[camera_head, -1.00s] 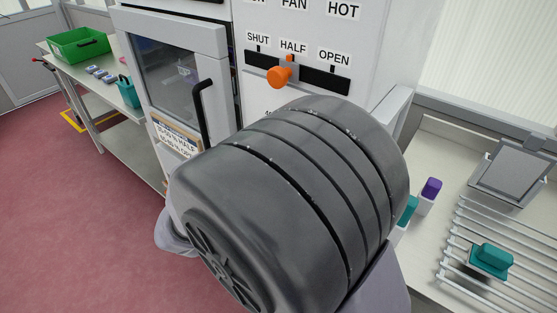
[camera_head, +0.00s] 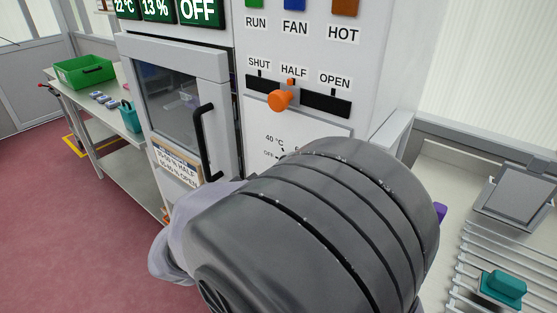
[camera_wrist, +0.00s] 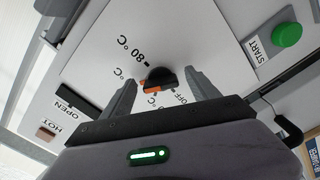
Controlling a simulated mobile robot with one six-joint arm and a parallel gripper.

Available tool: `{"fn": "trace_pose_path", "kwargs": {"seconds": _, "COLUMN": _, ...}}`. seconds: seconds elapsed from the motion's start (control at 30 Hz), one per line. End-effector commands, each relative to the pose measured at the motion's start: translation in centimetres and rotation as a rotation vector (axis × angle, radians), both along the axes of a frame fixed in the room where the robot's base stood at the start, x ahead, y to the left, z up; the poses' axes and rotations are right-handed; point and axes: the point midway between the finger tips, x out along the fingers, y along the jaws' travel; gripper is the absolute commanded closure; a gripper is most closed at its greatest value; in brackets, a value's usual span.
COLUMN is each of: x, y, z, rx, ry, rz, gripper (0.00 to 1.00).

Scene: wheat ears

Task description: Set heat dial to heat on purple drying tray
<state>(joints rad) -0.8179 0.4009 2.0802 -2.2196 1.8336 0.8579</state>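The heat dial (camera_wrist: 160,77) is a black knob with an orange mark on a white panel in the wrist view. Labels around it include 80 °C and OFF; others are partly covered by the fingers. The orange mark faces the lower left of that picture. My gripper (camera_wrist: 161,80) is open, with one finger on each side of the dial; whether they touch it is unclear. In the head view my arm hides the dial, and only part of its scale (camera_head: 275,142) shows. No purple tray is clearly visible; a purple item (camera_head: 440,212) is partly behind my arm.
The orange vent slider (camera_head: 281,100) stands near HALF. The display (camera_head: 199,9) reads OFF. A door with a black handle (camera_head: 207,143) is left of the panel. A wire rack (camera_head: 477,250) holds a teal item (camera_head: 503,288) at right. The green START button (camera_wrist: 287,35) is nearby.

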Motion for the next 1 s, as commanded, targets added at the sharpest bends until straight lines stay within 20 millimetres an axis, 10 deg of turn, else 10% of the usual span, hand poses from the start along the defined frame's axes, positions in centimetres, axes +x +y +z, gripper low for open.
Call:
{"fn": "trace_pose_path", "kwargs": {"seconds": 0.37, "x": -1.1, "y": 1.0, "z": 0.2, "rx": -0.001, "ry": 0.001, "rz": 0.004, "gripper": 0.31}}
{"fn": "trace_pose_path", "kwargs": {"seconds": 1.0, "x": -13.6, "y": 10.6, "z": 0.1, "rx": -0.001, "ry": -0.001, "rz": 0.002, "gripper": 0.31}}
